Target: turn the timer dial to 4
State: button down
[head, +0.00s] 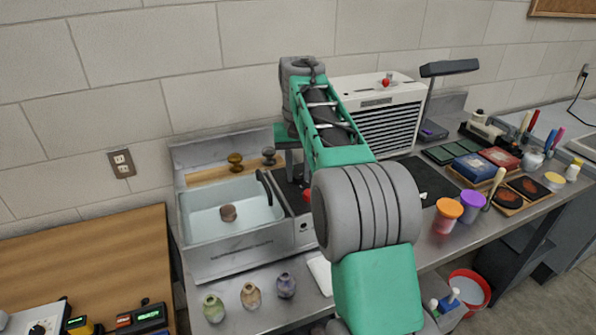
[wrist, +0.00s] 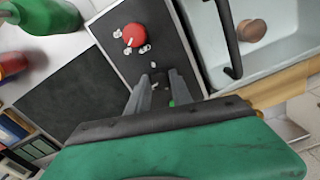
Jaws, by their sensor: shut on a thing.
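A box with a dark top (wrist: 178,40) stands beside the sink, and in the wrist view a red round part (wrist: 133,36) sits on it with small white marks around. I cannot read these marks. My gripper (wrist: 158,82) points down at this dark top, and its two fingers are close together on a small dark part, which I take for the timer dial (wrist: 158,75). The fingers hide most of it, so its setting cannot be read. In the head view my arm covers the gripper, and the red part (head: 308,194) shows just left of the arm.
The sink (head: 230,215) with a dark curved tap (head: 268,187) is close on the left. Several small vases (head: 251,296) stand along the front edge. A white louvred unit (head: 385,115) stands behind my arm. Jars (head: 447,215) and trays are to the right.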

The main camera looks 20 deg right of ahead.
aim_at(298, 176)
jog(key=m, duration=0.3)
jog(key=shift+m, duration=2.1)
jog(key=c, duration=1.1)
grip_release()
jog(key=shift+c, duration=0.2)
notch_tip(298, 176, up, 8)
jog(key=p, duration=0.7)
